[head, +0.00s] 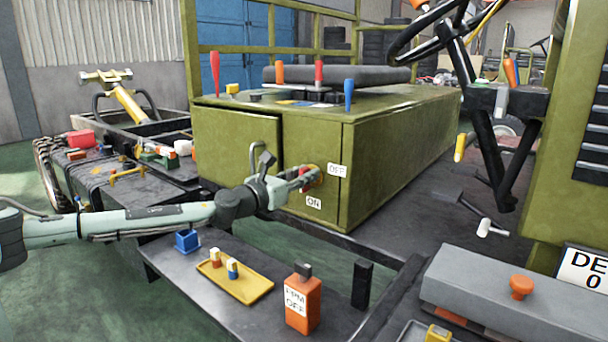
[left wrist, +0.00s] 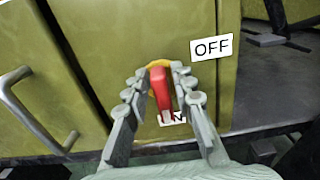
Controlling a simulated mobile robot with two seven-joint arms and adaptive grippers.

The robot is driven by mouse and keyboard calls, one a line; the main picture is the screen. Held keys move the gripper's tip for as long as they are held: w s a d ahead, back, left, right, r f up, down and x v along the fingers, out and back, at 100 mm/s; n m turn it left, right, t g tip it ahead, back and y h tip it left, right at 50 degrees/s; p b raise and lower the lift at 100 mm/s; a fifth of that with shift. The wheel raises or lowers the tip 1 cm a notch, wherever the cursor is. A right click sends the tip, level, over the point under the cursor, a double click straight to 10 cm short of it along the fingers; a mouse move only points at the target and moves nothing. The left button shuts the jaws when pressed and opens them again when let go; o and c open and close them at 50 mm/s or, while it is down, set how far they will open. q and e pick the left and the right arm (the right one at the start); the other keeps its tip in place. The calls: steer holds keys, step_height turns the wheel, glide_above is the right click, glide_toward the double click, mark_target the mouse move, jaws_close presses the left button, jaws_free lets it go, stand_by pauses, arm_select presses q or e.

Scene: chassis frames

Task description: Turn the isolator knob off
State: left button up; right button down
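The isolator knob is a red lever on a yellow base (left wrist: 160,90), on the front of the olive green cabinet (head: 395,145). In the left wrist view the lever points down toward the ON label (left wrist: 172,117), which it partly covers. The OFF label (left wrist: 211,47) is to the right of the knob. In the head view the knob (head: 311,171) is partly hidden by my left gripper (head: 302,178). My left gripper's fingers are spread on either side of the lever, with narrow gaps visible. My right gripper is not in view.
A cabinet door handle (left wrist: 30,110) is left of the knob. Below stands a dark bench (head: 205,290) with a blue block (head: 187,241), a yellow tray (head: 250,290) and an orange bottle (head: 303,308). A steering wheel (head: 425,30) is at upper right.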

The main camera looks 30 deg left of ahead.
arm_select(q)
jaws_close()
